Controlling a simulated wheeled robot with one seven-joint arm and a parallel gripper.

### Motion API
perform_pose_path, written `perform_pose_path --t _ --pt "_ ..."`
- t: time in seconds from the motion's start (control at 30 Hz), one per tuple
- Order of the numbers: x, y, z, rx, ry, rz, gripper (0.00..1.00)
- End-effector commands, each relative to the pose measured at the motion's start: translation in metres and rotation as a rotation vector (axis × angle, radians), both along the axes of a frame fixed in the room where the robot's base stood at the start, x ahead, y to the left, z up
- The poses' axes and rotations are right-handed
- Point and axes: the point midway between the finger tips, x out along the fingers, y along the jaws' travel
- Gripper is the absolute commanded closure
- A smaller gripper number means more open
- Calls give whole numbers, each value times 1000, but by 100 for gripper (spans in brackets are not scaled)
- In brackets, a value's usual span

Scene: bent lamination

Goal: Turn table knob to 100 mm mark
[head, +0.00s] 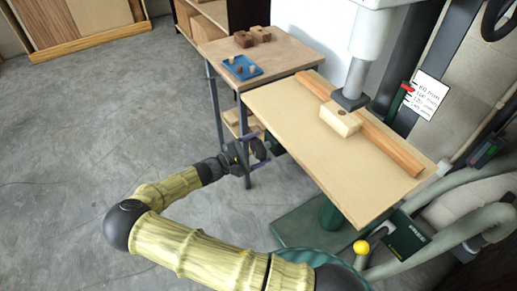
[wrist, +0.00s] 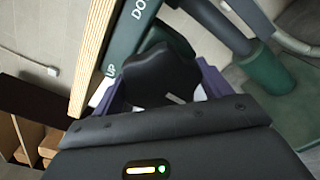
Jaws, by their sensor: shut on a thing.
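My gripper (head: 257,149) is at the left edge of the machine table (head: 305,128), just below its top. In the wrist view, the purple fingers of my gripper (wrist: 160,88) stand on both sides of a black knob (wrist: 160,72), shut on it. A green plate behind the knob carries the words "UP" and "DO...", the second cut off. A white scale (head: 427,101) with several mm marks is on the machine column at right. A red pointer (head: 407,88) sits near the upper marks; the exact reading is too small to tell.
A wooden block (head: 341,119) lies on the machine table against a long wooden fence (head: 385,142), under the tool head (head: 350,98). A side table (head: 290,58) with a blue tray (head: 242,68) and brown blocks (head: 252,36) stands behind. The floor at left is clear.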

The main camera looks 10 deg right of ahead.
Motion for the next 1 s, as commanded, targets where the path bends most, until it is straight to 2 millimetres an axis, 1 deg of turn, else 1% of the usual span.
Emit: perform_pose_path --t 0.03,0.87,0.9,0.97,1.0 --pt "7 5 8 -2 -10 17 46" --pt "7 4 8 -4 -10 16 46" --pt "7 4 8 -3 -10 15 16" --pt "6 3 8 -3 -10 13 4" --pt "6 2 7 -3 -8 11 3"
